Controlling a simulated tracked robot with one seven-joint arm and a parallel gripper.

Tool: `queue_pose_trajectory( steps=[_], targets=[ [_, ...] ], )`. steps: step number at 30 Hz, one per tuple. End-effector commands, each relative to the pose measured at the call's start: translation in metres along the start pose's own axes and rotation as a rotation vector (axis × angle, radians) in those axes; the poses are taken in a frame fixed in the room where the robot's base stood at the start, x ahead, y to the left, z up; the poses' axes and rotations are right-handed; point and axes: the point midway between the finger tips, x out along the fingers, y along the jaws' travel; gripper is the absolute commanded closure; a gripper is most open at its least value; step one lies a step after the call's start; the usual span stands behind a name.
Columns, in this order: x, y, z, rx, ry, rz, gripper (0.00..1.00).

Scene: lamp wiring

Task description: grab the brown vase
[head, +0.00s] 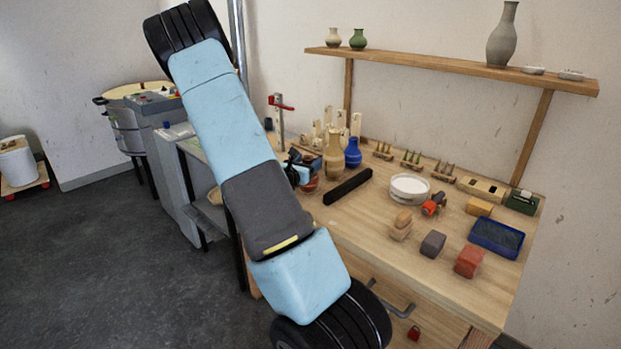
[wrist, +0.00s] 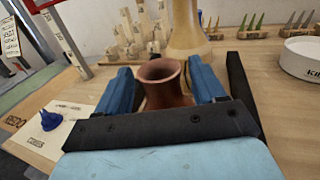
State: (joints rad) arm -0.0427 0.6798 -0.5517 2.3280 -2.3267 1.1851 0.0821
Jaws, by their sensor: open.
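The brown vase (wrist: 162,82) is a small reddish-brown pot with a flared, open mouth. In the wrist view it stands upright between the two blue fingers of my gripper (wrist: 162,84), with a finger on each side. The fingers are apart, and I cannot tell whether either touches it. Its lower part is hidden behind my gripper's black bar. In the head view, part of the brown vase (head: 309,184) shows just beside my open gripper (head: 298,170) at the left end of the workbench. My arm hides much around it.
A tall tan vase (head: 334,158) and a blue vase (head: 353,153) stand close behind. A long black bar (head: 347,187) lies to the right. Wooden tool blocks (wrist: 138,32) stand behind, and a white bowl (head: 409,187) is farther right.

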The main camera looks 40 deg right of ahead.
Motion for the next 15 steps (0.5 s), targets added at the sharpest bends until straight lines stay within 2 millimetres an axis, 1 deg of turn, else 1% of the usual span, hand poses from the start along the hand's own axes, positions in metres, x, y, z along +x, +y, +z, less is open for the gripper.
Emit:
queue_pose_trajectory(
  steps=[5, 6, 15],
  targets=[
    [0.0003, 0.0000, -0.0001, 0.000, 0.000, 0.000, 0.31],
    [0.0002, 0.0001, -0.0001, 0.000, 0.000, 0.000, 0.33],
    [-0.0001, 0.0002, -0.0001, 0.000, 0.000, 0.000, 0.62]
  ],
)
